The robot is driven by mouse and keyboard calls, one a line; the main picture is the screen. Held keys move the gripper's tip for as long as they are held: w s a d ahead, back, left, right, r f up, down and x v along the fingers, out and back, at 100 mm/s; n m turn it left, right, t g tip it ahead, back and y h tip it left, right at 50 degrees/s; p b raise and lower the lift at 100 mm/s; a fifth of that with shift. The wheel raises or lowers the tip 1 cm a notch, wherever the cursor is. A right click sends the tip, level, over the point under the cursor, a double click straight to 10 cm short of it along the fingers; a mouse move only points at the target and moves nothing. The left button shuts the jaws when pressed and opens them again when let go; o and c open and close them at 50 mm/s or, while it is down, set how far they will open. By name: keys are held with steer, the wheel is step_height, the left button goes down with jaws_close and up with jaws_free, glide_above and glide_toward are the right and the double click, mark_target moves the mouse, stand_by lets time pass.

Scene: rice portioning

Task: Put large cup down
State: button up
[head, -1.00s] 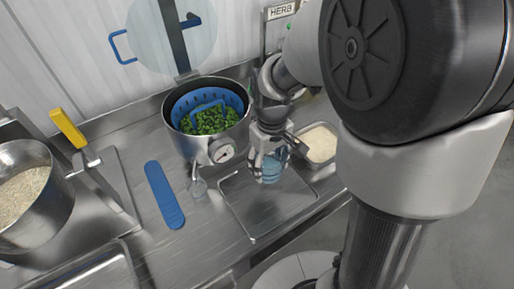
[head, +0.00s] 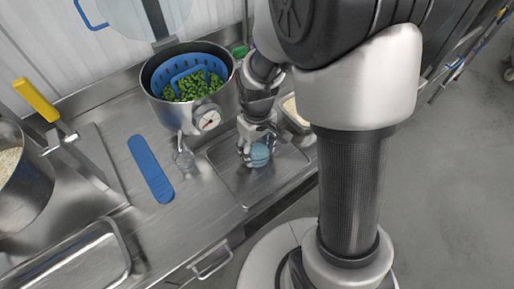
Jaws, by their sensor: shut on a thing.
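The large cup (head: 261,156) is a translucent blue vessel. My gripper (head: 258,137) is shut on it, and its fingers cover the upper part of the cup. The cup is over the middle of a shallow metal tray (head: 238,190) on the steel counter. I cannot tell whether its bottom touches the tray.
A steel pot (head: 168,111) with a blue strainer of green vegetables and a dial stands behind, left of the tray. A rice container (head: 292,112) sits behind right, close to my arm.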

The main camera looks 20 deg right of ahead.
steer(key=shift+f, duration=0.2)
steer(key=o, duration=1.1)
steer(key=shift+o, duration=0.2)
